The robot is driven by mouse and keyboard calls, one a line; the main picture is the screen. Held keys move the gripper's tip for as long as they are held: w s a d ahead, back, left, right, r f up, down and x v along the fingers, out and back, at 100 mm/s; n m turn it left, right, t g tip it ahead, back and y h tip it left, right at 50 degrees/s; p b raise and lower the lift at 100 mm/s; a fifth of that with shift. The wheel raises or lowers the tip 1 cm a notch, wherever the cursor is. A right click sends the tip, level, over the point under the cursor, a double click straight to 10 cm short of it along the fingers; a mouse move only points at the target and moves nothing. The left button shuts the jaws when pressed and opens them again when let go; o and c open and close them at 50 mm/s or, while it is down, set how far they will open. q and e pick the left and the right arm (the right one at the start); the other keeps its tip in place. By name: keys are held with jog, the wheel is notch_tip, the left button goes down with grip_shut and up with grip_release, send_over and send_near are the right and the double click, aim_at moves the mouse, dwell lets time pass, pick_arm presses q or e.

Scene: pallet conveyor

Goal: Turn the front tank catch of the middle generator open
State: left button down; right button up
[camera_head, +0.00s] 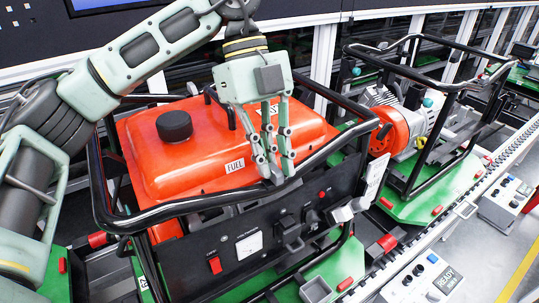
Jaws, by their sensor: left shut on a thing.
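My left gripper (275,172) reaches down over the tank's front edge, above the black control panel. Its fingers are shut on the front tank catch, which is mostly hidden between the fingertips; how far it is turned cannot be told. My right gripper is not in view.
The black frame tube (190,209) runs close around the tank and near my fingers. A second generator without a tank (410,130) stands on a green pallet (440,190) at the right. Control boxes (420,280) line the conveyor's front edge.

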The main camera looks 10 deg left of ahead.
pick_arm(q)
jog(key=shift+d+r+m+p, duration=0.15)
jog(key=shift+m+p, duration=0.25)
jog(key=shift+m, duration=0.2)
jog(key=m+p, duration=0.1)
jog(key=m+g+y+p, duration=0.1)
jog(key=m, duration=0.1)
jog(key=shift+w+d+m, duration=0.15)
jog(key=shift+m, duration=0.15)
jog(key=shift+d+m+y+p, duration=0.15)
jog(key=shift+m+y+p, duration=0.75)
jog(key=shift+m, duration=0.4)
jog(key=c, duration=1.8)
grip_release()
jog(key=v, duration=0.8)
